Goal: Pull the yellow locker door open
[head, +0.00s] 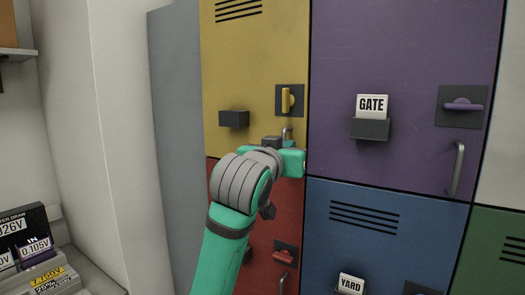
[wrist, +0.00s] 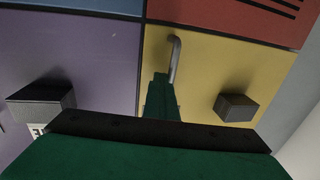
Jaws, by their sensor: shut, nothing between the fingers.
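The yellow locker door (head: 240,75) is at the upper middle of the head view and looks flush with its neighbours. It also fills the right of the wrist view (wrist: 205,75), which is upside down. Its yellow latch knob (head: 287,100) stands upright on a dark plate. Its grey bar handle (head: 287,132) is partly hidden behind my gripper in the head view; the handle (wrist: 175,58) shows more fully in the wrist view. My gripper (wrist: 161,82) is shut and empty, its fingertips right beside the handle. I cannot tell whether they touch it.
A purple door (head: 405,60) with a sideways latch knob (head: 463,105) is to the right. A red door (head: 283,210) and a blue door (head: 385,235) are below. A dark empty card holder (head: 234,118) sticks out of the yellow door. A white wall (head: 120,130) stands at left.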

